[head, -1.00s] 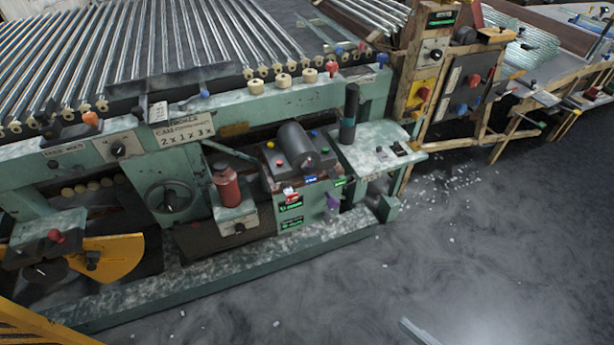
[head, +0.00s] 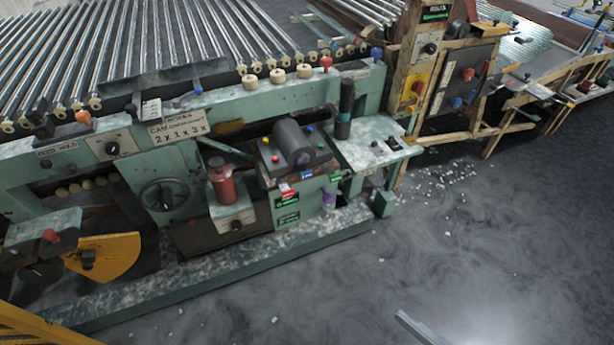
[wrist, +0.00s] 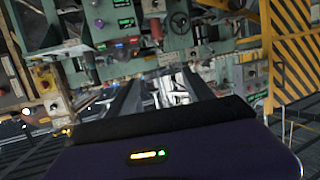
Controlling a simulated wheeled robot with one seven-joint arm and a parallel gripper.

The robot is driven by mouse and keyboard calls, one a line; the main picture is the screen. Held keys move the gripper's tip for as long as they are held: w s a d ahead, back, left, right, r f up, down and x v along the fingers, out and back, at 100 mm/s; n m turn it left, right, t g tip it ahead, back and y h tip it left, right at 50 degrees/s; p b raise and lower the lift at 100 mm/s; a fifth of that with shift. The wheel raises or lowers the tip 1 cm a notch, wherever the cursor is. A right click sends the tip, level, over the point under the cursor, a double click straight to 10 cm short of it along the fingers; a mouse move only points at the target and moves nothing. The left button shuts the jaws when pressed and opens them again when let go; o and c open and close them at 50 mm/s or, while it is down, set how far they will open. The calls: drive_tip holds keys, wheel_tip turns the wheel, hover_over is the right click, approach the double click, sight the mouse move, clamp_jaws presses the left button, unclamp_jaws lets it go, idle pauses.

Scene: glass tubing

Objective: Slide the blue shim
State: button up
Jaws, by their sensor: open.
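I cannot single out a blue shim for certain. The head view shows a small blue tab (head: 307,175) on the front upper edge of a green control box (head: 318,190), between red and green tabs. A blue knob (head: 376,54) stands on the machine's top rail farther right. A small blue mark (wrist: 118,45) also shows in the wrist view. My gripper (wrist: 160,74) is open in the wrist view, its two dark fingers apart with nothing seen between them. It points towards the machine front, apart from it. I cannot make out my gripper in the head view.
The green machine (head: 230,263) fills the left and middle, with metal rollers on top. A red cylinder (head: 221,180) and a dark upright post (head: 344,108) stand out from it. A wooden-framed stand (head: 458,90) is at the right. The dark floor (head: 500,250) is mostly clear, with white crumbs.

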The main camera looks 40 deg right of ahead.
drive_tip(key=shift+c, duration=0.6)
drive_tip(key=w+d+r+t, duration=0.1)
drive_tip(key=w, duration=0.4)
drive_tip(key=m+t+h+p, duration=0.2)
drive_tip(key=m+h, duration=0.1)
drive_tip(key=h, duration=0.2)
approach(307, 174)
drive_tip(key=s+a+r, duration=0.2)
drive_tip(key=s+r, duration=0.1)
drive_tip(key=r, duration=0.4)
drive_tip(key=w+d+f, duration=0.1)
drive_tip(key=w+f, duration=0.1)
drive_tip(key=w, duration=0.1)
drive_tip(key=w+d+f, duration=0.1)
drive_tip(key=w+f, duration=0.1)
drive_tip(key=w, duration=0.2)
drive_tip(key=w+d+f, duration=0.2)
drive_tip(key=w, duration=0.1)
drive_tip(key=shift+w+d+f, duration=0.1)
drive_tip(key=shift+w+f, duration=0.1)
drive_tip(key=shift+w, duration=0.2)
